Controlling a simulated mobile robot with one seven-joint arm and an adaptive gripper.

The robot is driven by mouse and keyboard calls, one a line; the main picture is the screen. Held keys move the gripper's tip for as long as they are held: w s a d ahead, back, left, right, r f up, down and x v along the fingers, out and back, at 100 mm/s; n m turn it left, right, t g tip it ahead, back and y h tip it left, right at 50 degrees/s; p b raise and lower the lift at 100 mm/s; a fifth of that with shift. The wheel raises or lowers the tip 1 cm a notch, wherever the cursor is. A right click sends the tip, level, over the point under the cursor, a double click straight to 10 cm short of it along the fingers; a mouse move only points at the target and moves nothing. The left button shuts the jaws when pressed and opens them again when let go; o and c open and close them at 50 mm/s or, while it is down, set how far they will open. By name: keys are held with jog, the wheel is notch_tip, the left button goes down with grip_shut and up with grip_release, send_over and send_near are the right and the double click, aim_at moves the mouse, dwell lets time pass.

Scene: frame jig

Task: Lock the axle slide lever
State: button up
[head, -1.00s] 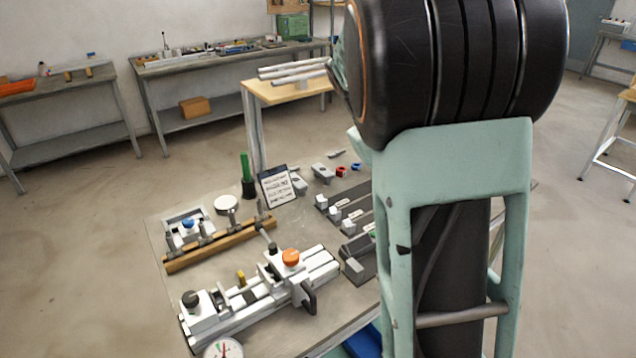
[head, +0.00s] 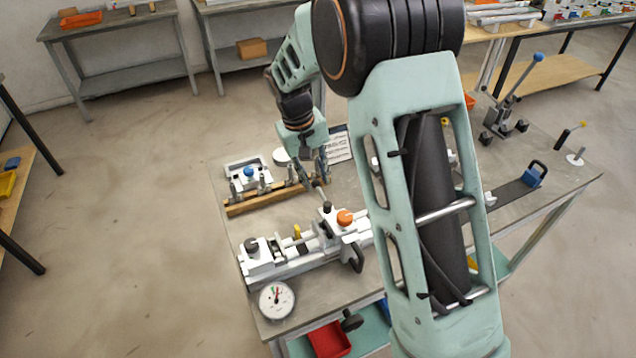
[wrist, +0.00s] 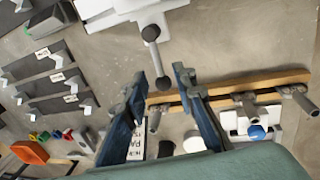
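The axle slide lever (wrist: 157,60) is a thin metal rod with a dark pivot cap at one end and a dark ball at the other. It sits on the white slide (wrist: 132,8) of the axle jig (head: 285,262), which has an orange knob (head: 345,217). My gripper (wrist: 161,76) is open, pointing down at the lever. In the wrist view the ball end appears between the two fingertips; I cannot tell whether they touch it. In the head view my gripper (head: 319,183) is behind the slide, and its fingers partly hide the lever's end.
A wooden rack (head: 255,203) with upright metal pegs lies close beside my fingers. A white fixture with a blue knob (head: 249,173) stands behind it. A dial gauge (head: 276,301) is at the table's front left, and a sign (head: 340,147) stands behind my gripper.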

aim_at(319, 189)
jog(key=shift+w+d+f, duration=0.1)
jog(key=shift+d+f, duration=0.1)
jog(key=shift+f, duration=0.6)
jog(key=shift+d+f, duration=0.15)
jog(key=shift+f, duration=0.6)
grip_shut()
